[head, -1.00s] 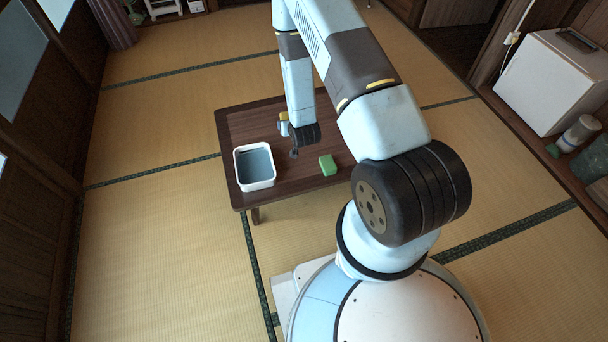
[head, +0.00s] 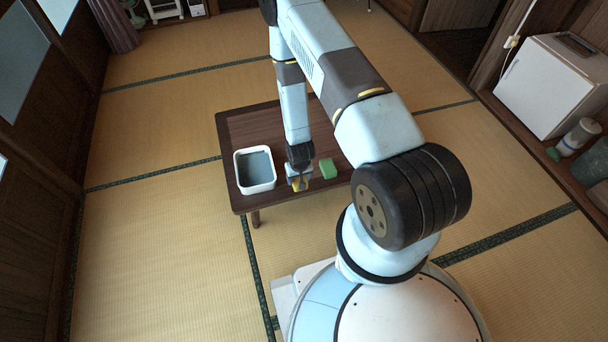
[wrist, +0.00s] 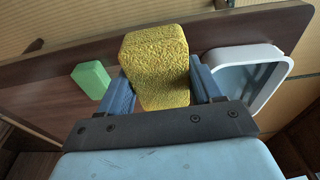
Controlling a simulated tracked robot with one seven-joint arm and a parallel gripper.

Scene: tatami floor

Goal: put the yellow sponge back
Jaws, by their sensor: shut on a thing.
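The yellow sponge (wrist: 155,65) is a rough-textured block held between the two blue fingers of my gripper (wrist: 158,88) in the wrist view. In the head view my gripper (head: 299,178) is over the near part of the low table, and the yellow sponge (head: 300,186) shows at its tip, partly hidden by the fingers. A green sponge-like block (head: 327,168) lies on the table just right of my gripper; it also shows in the wrist view (wrist: 91,79). I cannot tell exactly how high the yellow sponge is above the table.
A white open bin with a grey inside (head: 255,185) stands on the table's left end, left of my gripper; it also shows in the wrist view (wrist: 281,62). The dark wooden table (head: 245,128) is bare at the back. A white cabinet (head: 545,90) stands far right.

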